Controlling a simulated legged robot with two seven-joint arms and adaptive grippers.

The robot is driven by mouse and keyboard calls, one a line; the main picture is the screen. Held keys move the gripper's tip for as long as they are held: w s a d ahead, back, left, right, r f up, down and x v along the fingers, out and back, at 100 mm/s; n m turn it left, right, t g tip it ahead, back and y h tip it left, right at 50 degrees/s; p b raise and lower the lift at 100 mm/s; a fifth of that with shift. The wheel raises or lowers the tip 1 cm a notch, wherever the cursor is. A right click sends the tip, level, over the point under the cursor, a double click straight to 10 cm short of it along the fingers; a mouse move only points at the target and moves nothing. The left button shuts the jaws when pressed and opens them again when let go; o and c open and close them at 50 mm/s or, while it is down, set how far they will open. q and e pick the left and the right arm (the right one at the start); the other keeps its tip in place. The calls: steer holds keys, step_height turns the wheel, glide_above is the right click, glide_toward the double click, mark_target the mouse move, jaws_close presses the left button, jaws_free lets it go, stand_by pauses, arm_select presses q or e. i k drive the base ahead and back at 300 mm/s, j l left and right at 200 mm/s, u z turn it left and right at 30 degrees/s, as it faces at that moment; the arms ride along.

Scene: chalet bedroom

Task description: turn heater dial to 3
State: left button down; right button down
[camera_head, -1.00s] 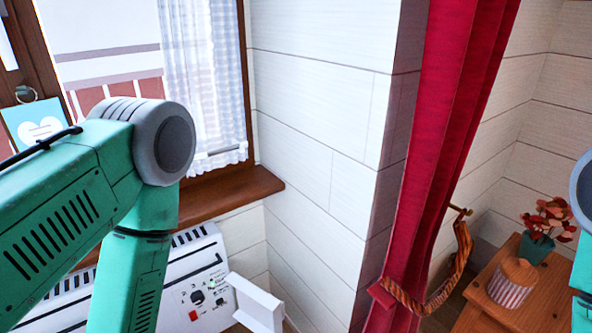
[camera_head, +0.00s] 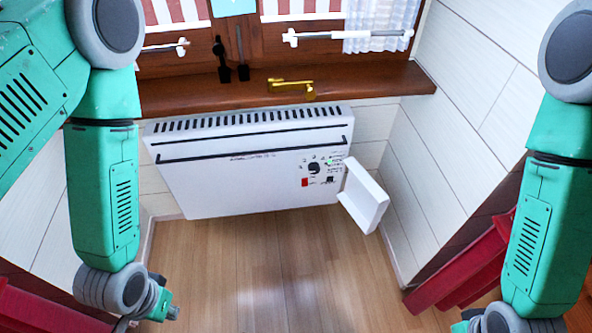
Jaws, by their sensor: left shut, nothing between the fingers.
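The white heater (camera_head: 225,188) is mounted on the wall below the window sill. Its black dial (camera_head: 313,168) is on the control panel at the right end, with marks around it too small to read. A white cover flap (camera_head: 363,197) stands open at the right of the panel. My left gripper (camera_head: 172,312) is low at the left, shut and empty, well apart from the heater. My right gripper (camera_head: 462,325) is at the bottom edge on the right, mostly cut off, and its fingers cannot be made out.
A wooden sill (camera_head: 385,83) with a brass handle (camera_head: 291,86) juts out above the heater. A red switch (camera_head: 305,182) is below the dial. The wooden floor (camera_head: 285,270) in front is clear.

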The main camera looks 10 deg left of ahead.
mark_target(313, 168)
steer(key=l+z, duration=0.1)
steer(key=z, duration=0.3)
steer(key=i+l+z, duration=0.3)
steer(key=z, duration=0.15)
steer(key=i+l+u, duration=0.1)
steer(key=l+u, duration=0.2)
